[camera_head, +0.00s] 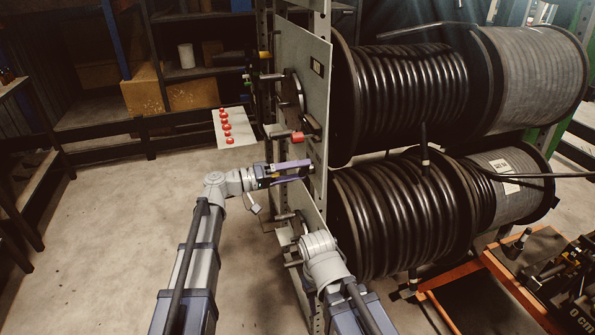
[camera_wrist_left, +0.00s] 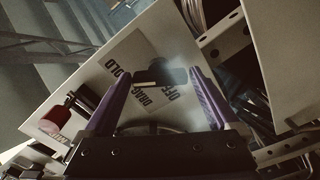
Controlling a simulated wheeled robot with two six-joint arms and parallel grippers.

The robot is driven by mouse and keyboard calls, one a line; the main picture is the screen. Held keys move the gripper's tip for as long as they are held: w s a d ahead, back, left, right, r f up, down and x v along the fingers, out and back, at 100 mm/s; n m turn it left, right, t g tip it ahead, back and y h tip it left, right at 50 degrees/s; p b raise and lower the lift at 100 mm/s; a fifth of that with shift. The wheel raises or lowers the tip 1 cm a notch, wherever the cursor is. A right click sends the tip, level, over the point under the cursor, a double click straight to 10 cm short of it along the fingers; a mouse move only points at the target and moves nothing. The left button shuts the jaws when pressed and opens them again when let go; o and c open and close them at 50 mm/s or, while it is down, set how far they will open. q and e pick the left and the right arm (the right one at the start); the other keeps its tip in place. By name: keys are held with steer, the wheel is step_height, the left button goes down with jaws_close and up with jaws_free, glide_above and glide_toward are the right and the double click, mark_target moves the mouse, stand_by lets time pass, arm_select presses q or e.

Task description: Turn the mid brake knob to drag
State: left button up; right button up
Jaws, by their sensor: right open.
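The black brake knob (camera_wrist_left: 160,76) sits on a pale plate (camera_wrist_left: 95,75) in the left wrist view. Around it are printed labels HOLD (camera_wrist_left: 120,62), DRAG (camera_wrist_left: 146,97) and OFF (camera_wrist_left: 176,95). I cannot tell for sure which label it points to. My left gripper (camera_head: 304,171) reaches the upright panel (camera_head: 316,85) in the head view. Its purple fingers are apart, one on each side of the knob, with small gaps showing. The knob is hidden in the head view. My right gripper (camera_head: 322,258) is low by the panel, its fingers mostly hidden by its wrist.
Large reels of black hose (camera_head: 405,90) stand right of the panel. A red-ended handle (camera_head: 297,137) sticks out above my left gripper. A plate with red buttons (camera_head: 226,127) is further left.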

arm_select(q)
steer(key=c, duration=1)
steer(key=shift+n, duration=0.4)
steer(key=n, duration=0.4)
steer(key=shift+n, duration=0.4)
steer(key=n, duration=0.5)
steer(key=shift+n, duration=0.7)
steer(key=o, duration=1.2)
steer(key=shift+c, duration=0.2)
steer(key=shift+a, duration=0.15)
